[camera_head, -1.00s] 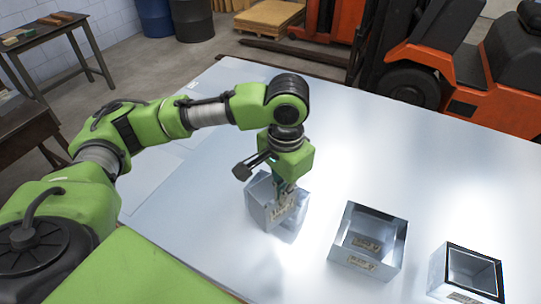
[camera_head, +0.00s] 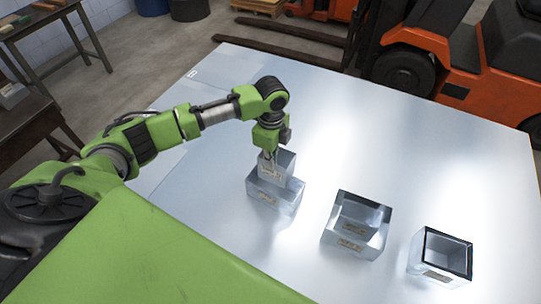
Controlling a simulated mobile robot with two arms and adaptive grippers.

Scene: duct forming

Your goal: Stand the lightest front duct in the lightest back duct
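My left gripper (camera_head: 268,154) points down, with its fingers at the near wall of a small shiny metal duct (camera_head: 286,167). It appears shut on that wall, and the duct is roughly upright. A wider metal duct (camera_head: 274,198) with a label stands on the table directly below. The small duct's lower part overlaps the wide duct's opening; I cannot tell how deep it sits. To the right stand an open square duct (camera_head: 374,247) and a duct with a dark-edged opening (camera_head: 423,267), both with labels. Weights cannot be read from here. My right gripper is out of view.
The large metal table (camera_head: 400,150) is clear behind and right of the ducts. An orange forklift (camera_head: 425,50) stands beyond its far edge. A dark side table (camera_head: 40,22) is at the far left.

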